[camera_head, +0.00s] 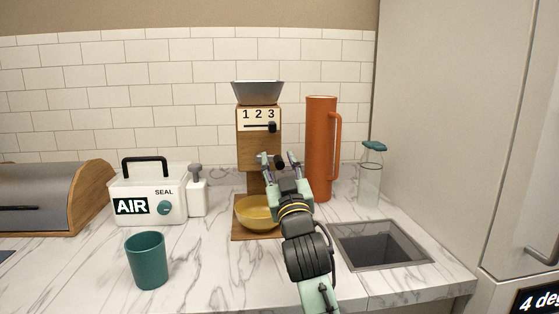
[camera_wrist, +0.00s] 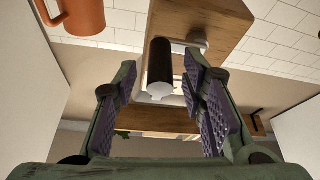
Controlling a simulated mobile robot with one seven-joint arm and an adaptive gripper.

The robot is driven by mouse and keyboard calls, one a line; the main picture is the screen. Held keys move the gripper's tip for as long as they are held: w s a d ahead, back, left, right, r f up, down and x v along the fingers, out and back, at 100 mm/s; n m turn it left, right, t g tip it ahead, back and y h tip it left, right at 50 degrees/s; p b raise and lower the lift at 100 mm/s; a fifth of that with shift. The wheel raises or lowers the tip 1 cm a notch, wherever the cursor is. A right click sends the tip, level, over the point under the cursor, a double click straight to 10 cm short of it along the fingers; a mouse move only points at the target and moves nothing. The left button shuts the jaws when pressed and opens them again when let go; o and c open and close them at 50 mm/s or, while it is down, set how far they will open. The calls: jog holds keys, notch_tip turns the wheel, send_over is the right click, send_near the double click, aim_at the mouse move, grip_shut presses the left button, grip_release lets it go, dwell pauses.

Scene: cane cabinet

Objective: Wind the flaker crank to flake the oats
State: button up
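The flaker (camera_head: 258,145) is a wooden mill with a grey metal hopper (camera_head: 257,92) on top and a "1 2 3" scale with a dark slider on its front. Its black crank handle (camera_wrist: 159,65) lies between my fingers in the wrist view, with visible space on the right side. In the head view the handle (camera_head: 280,163) is small and dark. My gripper (camera_head: 278,157) is open in front of the flaker; its fingertips also show in the wrist view (camera_wrist: 158,78). A yellow bowl (camera_head: 257,213) sits on the flaker's wooden base. No oats are visible.
An orange jug (camera_head: 320,150) stands close right of the flaker, with a glass bottle (camera_head: 369,180) beyond it. At left are a white AIR SEAL box (camera_head: 150,200), a white dispenser (camera_head: 197,190), a teal cup (camera_head: 147,260) and a bread bin (camera_head: 50,195).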

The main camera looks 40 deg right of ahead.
jog(key=shift+c, duration=0.2)
grip_shut()
dwell(0.3)
